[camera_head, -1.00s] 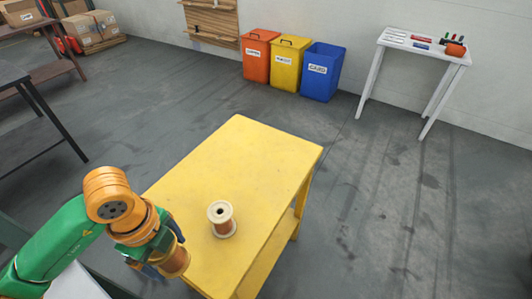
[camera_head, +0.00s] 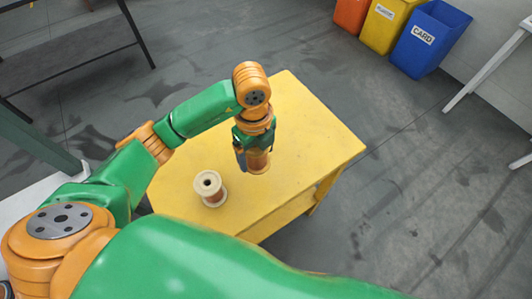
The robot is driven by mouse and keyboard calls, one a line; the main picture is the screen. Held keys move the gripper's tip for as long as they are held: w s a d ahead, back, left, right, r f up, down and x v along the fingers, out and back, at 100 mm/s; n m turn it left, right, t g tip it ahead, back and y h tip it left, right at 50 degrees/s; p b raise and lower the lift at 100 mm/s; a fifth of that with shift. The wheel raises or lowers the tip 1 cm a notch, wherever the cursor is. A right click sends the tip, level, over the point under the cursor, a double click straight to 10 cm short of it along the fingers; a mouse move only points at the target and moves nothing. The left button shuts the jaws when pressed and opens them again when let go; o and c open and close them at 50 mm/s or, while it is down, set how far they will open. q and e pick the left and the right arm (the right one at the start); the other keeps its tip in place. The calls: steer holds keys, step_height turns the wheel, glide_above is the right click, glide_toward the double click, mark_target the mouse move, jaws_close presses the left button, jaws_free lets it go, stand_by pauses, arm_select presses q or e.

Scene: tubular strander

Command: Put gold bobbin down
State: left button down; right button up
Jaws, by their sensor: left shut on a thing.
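My left gripper (camera_head: 250,150) is shut on the gold bobbin (camera_head: 259,162), whose gold-brown side and pale lower rim show below the fingers. It holds the bobbin roughly upright over the middle of the yellow table (camera_head: 305,125). I cannot tell whether the bobbin touches the tabletop. The gripper and wrist hide its upper part. A second bobbin (camera_head: 210,188), with cream flanges and copper-coloured winding, stands upright on the table to the left and nearer, apart from the held one. My right gripper is not in view.
The tabletop's right part and far corner are clear. Orange (camera_head: 352,14), yellow (camera_head: 388,24) and blue (camera_head: 430,38) bins stand on the floor at the back right. White table legs (camera_head: 490,65) show at the right edge. A dark-legged table (camera_head: 75,50) is at the far left.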

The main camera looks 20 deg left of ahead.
arm_select(q)
steer(key=w+f, duration=0.2)
steer(key=w+d+f, duration=0.1)
steer(key=w+f, duration=0.1)
steer(key=f, duration=0.1)
steer(key=shift+w+d+f, duration=0.15)
steer(key=shift+w+f, duration=0.15)
steer(key=shift+f, duration=1.75)
jaws_free()
step_height(320, 180, up, 12)
steer(key=shift+r+p, duration=0.2)
steer(key=shift+p, duration=0.1)
